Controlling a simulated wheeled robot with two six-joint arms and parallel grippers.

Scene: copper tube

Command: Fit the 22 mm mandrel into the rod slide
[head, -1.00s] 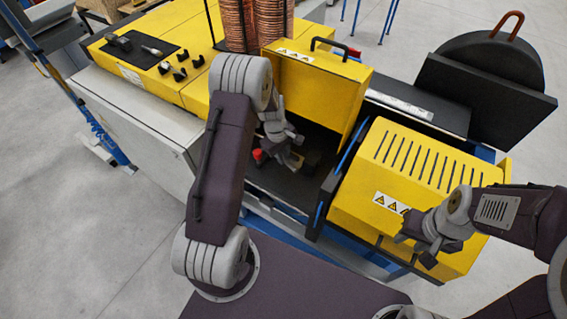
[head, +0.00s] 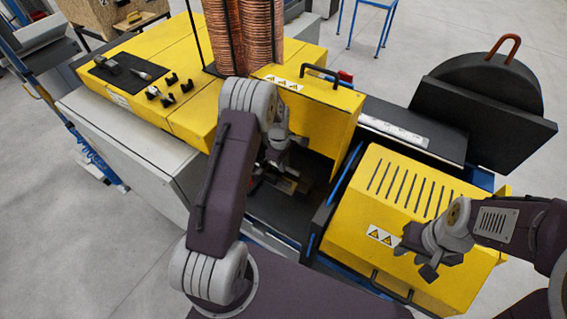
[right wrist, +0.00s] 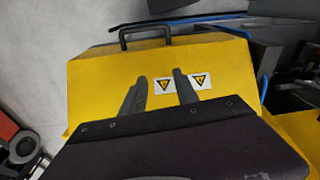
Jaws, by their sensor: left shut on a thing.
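My left gripper (head: 284,160) is down in the open bay of the yellow machine, beside the raised yellow lid. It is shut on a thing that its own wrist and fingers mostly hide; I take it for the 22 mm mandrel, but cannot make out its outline. The rod slide is not clearly seen; small dark and brass-coloured parts (head: 287,184) lie just under the gripper in the shadowed bay. Whether the held thing touches them I cannot tell. My right gripper (head: 431,262) is empty over the slotted yellow cover; its fingers (right wrist: 159,92) stand apart in the right wrist view.
The raised yellow lid (head: 308,112) walls the bay's far side. The slotted yellow cover (head: 408,207) is at the right. A black mat (head: 122,88) with tools, several black clips (head: 170,79) and copper coils (head: 243,35) are on the left deck.

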